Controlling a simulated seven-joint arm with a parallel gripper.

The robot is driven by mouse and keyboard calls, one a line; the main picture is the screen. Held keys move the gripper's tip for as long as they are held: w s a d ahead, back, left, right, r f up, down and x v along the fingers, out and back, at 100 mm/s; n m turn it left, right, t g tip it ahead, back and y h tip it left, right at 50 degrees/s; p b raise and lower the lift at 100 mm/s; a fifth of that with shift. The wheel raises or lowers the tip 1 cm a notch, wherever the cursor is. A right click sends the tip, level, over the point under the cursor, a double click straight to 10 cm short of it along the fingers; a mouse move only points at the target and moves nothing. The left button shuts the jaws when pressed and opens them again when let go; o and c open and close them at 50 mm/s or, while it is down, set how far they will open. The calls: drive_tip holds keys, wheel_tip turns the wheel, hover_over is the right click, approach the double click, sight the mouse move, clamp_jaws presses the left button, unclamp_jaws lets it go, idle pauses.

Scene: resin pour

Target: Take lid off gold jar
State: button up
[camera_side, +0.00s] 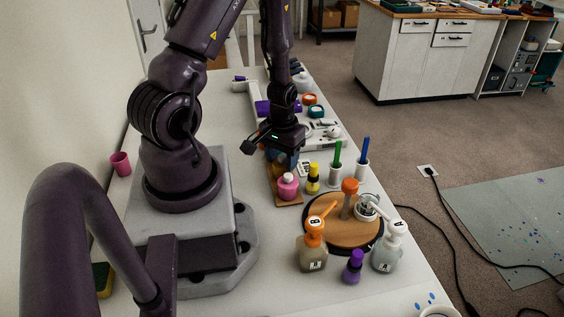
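My gripper (283,163) points down over the far part of a narrow wooden board (289,201). Something dark blue shows at its fingertips. I cannot tell whether that is part of the fingers or a jar, or whether the fingers are open or shut. A small yellow-topped bottle (313,179) stands to the right, apart from the gripper.
A round wooden turntable (338,236) holds an orange-topped item and a clear cup. Pump bottles A (389,252) and B (312,255) and a purple bottle (352,269) stand in front. Green (335,165) and blue (362,160) sticks stand in white holders at right.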

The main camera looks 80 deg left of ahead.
sight(282, 156)
drive_tip(key=shift+r, duration=0.1)
idle(0.3)
wheel_tip(282, 156, up, 9)
drive_tip(key=shift+f, duration=0.1)
drive_tip(key=shift+w+d+r, duration=0.15)
drive_tip(key=shift+w+r, duration=0.05)
drive_tip(key=shift+r, duration=0.05)
drive_tip(key=w+a+f, duration=0.1)
drive_tip(key=w+f, duration=0.2)
drive_tip(key=w, duration=0.1)
drive_tip(key=w+a+f, duration=0.1)
drive_tip(key=w+f, duration=0.2)
drive_tip(key=w, duration=0.2)
drive_tip(key=w+a+f, duration=0.2)
drive_tip(key=w+f, duration=0.1)
drive_tip(key=w, duration=0.1)
drive_tip(key=shift+w+f, duration=0.1)
drive_tip(key=shift+w, duration=0.3)
drive_tip(key=shift+w+a+f, duration=0.25)
drive_tip(key=shift+w+f, duration=0.15)
drive_tip(key=shift+f, duration=1.6)
drive_tip(key=shift+f, duration=0.1)
